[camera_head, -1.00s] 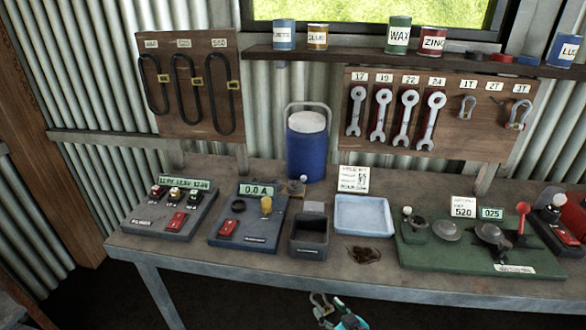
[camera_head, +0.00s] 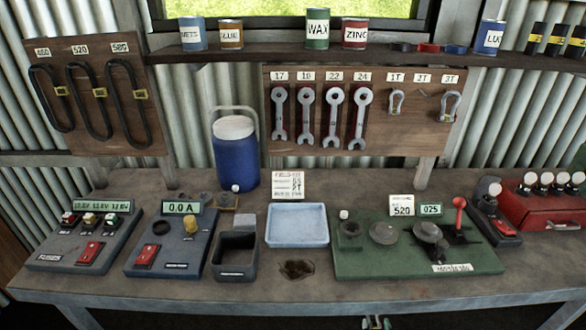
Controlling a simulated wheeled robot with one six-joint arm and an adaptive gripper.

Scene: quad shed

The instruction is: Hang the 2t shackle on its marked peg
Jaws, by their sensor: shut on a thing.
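My gripper (camera_head: 377,325) shows only as a sliver at the bottom edge, in front of the bench and below its front edge. It is shut on a small metal shackle (camera_head: 375,320), mostly cut off by the frame. The tool board (camera_head: 330,150) on the wall carries the label 2T (camera_head: 422,78), with a bare peg (camera_head: 422,93) under it. A smaller shackle (camera_head: 397,103) hangs under 1T to its left, and a larger shackle (camera_head: 450,107) hangs under 3T to its right.
Several wrenches (camera_head: 333,115) hang left of the shackles. A shelf with cans (camera_head: 317,30) runs above the board.

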